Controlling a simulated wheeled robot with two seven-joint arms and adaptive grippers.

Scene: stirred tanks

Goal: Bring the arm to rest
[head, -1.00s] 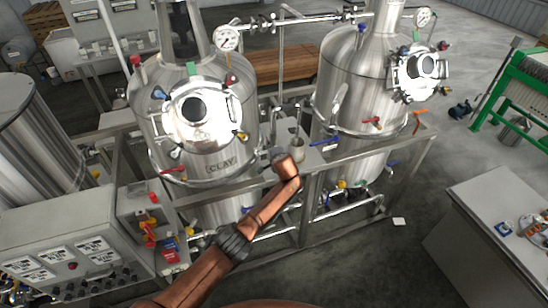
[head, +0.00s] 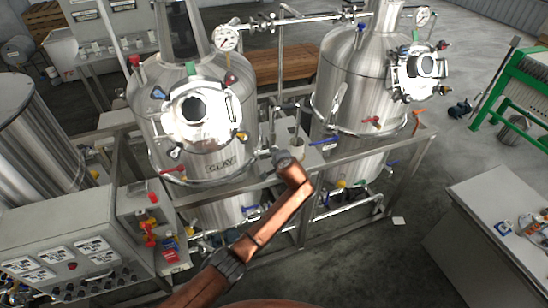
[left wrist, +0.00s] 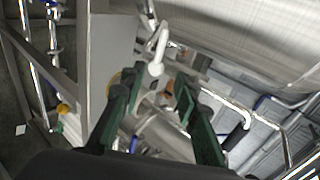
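My left arm (head: 272,218), copper-coloured, reaches up from the bottom of the head view to the steel frame between the two tanks. Its dark wrist end (head: 286,160) is in front of the frame's upper rail, and the fingers cannot be made out there. In the left wrist view my left gripper (left wrist: 157,98) has its green fingers apart, with nothing clearly held between them. A pale hooked pipe or handle (left wrist: 158,50) shows just beyond the fingertips; whether it touches them I cannot tell. My right gripper is in neither view.
The steel tank marked CLAY (head: 222,125) is left of the arm, and a second tank (head: 350,85) is to the right. The frame rail (head: 375,152) runs close by. A control box (head: 70,262) is at lower left, a grey cabinet (head: 490,235) at lower right. Floor (head: 395,255) between is open.

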